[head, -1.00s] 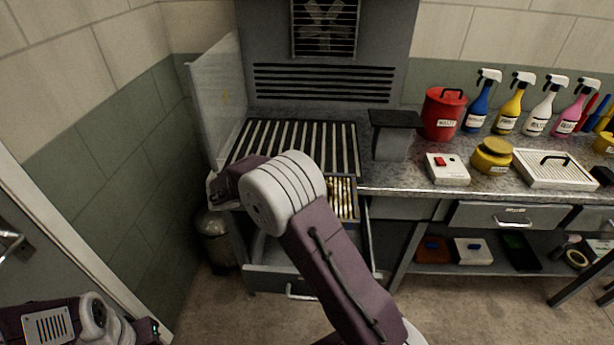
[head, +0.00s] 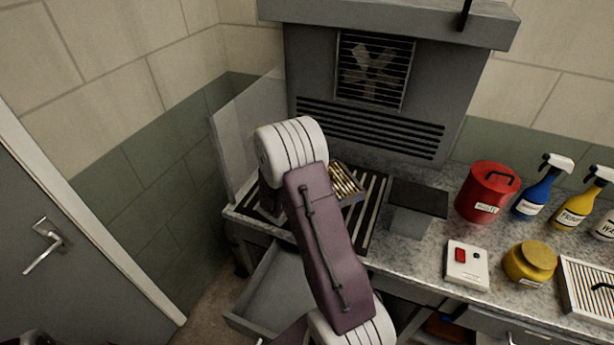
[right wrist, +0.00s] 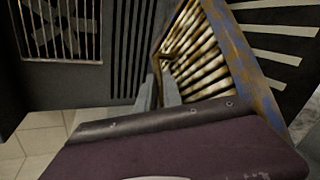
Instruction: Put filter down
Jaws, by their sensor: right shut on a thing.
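The filter (head: 346,183) is a metal-framed panel with dirty yellow-white slats. In the head view it is at the slatted black grate (head: 371,228) on the bench, partly hidden behind my right arm. I cannot tell whether it touches the grate. In the right wrist view the filter (right wrist: 205,55) is tilted and large, with a worn blue-brown frame. My right gripper (right wrist: 163,88) is shut on the filter's near edge. In the head view its fingers are hidden behind the arm. My left gripper is not in view.
An open drawer (head: 272,290) hangs below the bench. A clear side panel (head: 245,135) stands left of the grate, with a vented grey hood (head: 375,90) behind. A grey box with a dark top (head: 417,200), a red bin (head: 488,193) and a switch box (head: 467,265) stand to the right.

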